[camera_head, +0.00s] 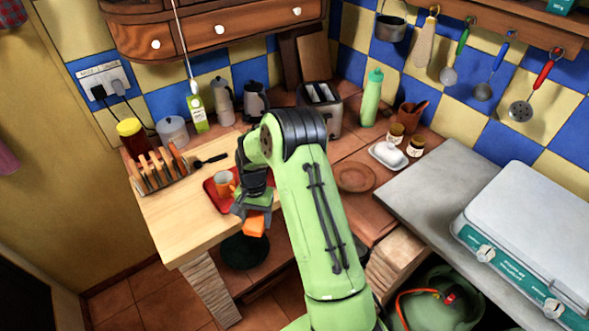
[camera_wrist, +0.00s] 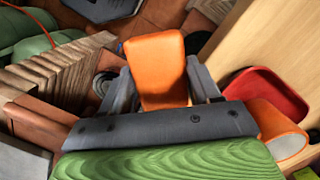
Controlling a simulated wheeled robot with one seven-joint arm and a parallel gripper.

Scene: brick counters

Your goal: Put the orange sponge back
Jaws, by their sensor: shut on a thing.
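The orange sponge (camera_wrist: 158,70) is a block with rounded edges, held between the two fingers of my gripper (camera_wrist: 160,85) in the wrist view. In the head view my gripper (camera_head: 252,210) is shut on the sponge (camera_head: 254,224), which hangs below the fingers. The sponge is beside the front edge of the wooden counter (camera_head: 185,225), near the red tray (camera_head: 217,194). Part of the sponge is hidden by the gripper in the head view.
A wooden rack (camera_head: 158,172) and a black utensil (camera_head: 210,160) are to the left. A terracotta plate (camera_head: 355,177) and white butter dish (camera_head: 387,155) are to the right. A dark round thing (camera_head: 245,252) is below.

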